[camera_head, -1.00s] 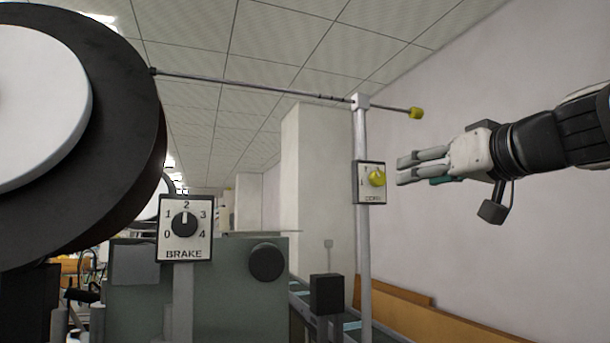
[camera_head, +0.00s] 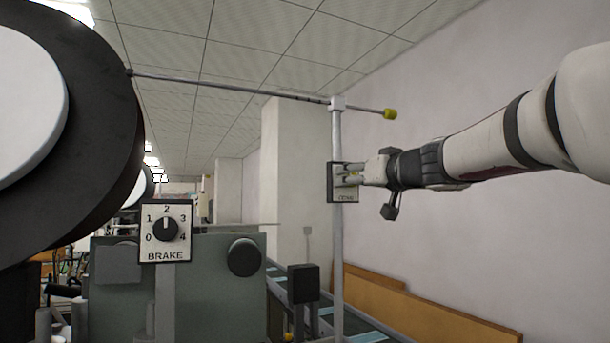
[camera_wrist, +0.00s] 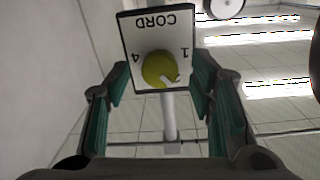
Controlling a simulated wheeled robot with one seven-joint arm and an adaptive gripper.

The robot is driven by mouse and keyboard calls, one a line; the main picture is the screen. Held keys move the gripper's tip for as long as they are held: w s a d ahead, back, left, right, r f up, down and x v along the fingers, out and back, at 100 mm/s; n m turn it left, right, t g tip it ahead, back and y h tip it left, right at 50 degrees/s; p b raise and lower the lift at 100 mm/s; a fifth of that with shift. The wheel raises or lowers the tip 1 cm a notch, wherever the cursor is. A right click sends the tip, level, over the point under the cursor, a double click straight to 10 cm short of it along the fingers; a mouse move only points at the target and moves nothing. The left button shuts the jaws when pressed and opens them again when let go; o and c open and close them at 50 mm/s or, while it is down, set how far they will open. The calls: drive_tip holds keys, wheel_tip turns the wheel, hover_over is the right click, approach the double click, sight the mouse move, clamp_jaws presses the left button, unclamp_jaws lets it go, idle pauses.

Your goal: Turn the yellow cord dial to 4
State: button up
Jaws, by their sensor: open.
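The yellow cord dial (camera_wrist: 159,69) sits on a white plate marked CORD (camera_wrist: 168,20), which appears upside down in the wrist view. The numbers 4 and 1 show on either side of it. Its pale pointer mark is at the picture's lower right of the knob, on the side of the 1. My gripper (camera_wrist: 160,100) is open, its two green-padded fingers on either side of the dial, apart from it. In the head view my gripper (camera_head: 352,174) is at the cord plate (camera_head: 333,194) and hides most of the dial.
The cord plate is on a thin upright post (camera_head: 337,250). A rod with a yellow tip (camera_head: 390,114) crosses the post above my arm. A BRAKE dial (camera_head: 166,229), a large dark reel (camera_head: 105,150) and a grey-green machine (camera_head: 215,290) stand at left.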

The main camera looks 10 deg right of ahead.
drive_tip(key=shift+w+a, duration=0.1)
drive_tip(key=shift+w, duration=0.3)
drive_tip(key=c, duration=1.2)
drive_tip(key=shift+o, duration=0.2)
